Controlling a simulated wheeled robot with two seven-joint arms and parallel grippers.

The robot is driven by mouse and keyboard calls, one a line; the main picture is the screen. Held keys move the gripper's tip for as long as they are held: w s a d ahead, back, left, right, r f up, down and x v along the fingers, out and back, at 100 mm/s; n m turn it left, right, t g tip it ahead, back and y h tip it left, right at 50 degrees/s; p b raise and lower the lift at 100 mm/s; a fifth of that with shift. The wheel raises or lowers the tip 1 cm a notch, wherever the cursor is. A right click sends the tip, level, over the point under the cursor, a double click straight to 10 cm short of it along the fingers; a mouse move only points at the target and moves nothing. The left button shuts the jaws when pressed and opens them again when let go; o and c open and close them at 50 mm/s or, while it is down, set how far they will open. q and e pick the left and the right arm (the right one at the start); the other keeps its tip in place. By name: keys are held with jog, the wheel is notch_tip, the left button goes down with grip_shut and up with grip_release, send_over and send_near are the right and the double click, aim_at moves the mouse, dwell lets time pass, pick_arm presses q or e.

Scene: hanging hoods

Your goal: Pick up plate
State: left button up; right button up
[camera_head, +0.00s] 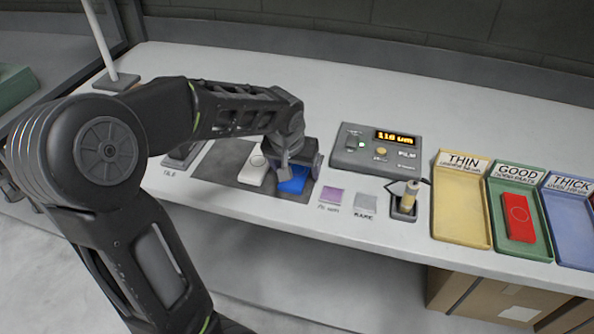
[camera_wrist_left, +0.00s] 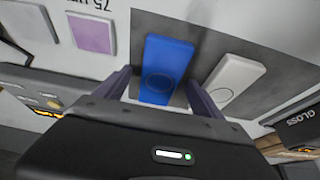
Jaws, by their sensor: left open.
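A blue plate (camera_head: 293,181) lies on the dark grey mat (camera_head: 224,160) on the counter. In the left wrist view the blue plate (camera_wrist_left: 167,58) has a faint ring mark and sits between the two fingers. My left gripper (camera_head: 302,160) is open over the blue plate, and it covers part of it in the head view. A white plate (camera_head: 253,172) lies just left of the blue one on the mat; it also shows in the left wrist view (camera_wrist_left: 232,79). A red plate (camera_head: 519,217) lies in the green GOOD tray (camera_head: 543,242). My right gripper is not in view.
A grey gauge (camera_head: 358,155) reading 116 µm stands behind, with a probe (camera_head: 407,199) in a holder at right. Purple (camera_head: 330,196) and grey (camera_head: 365,205) squares lie in front. The yellow THIN tray (camera_head: 460,215) and blue THICK tray (camera_head: 572,230) look empty where visible.

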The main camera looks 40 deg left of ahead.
pick_arm(q)
jog(key=shift+c, duration=0.6)
jog(key=c, duration=1.5)
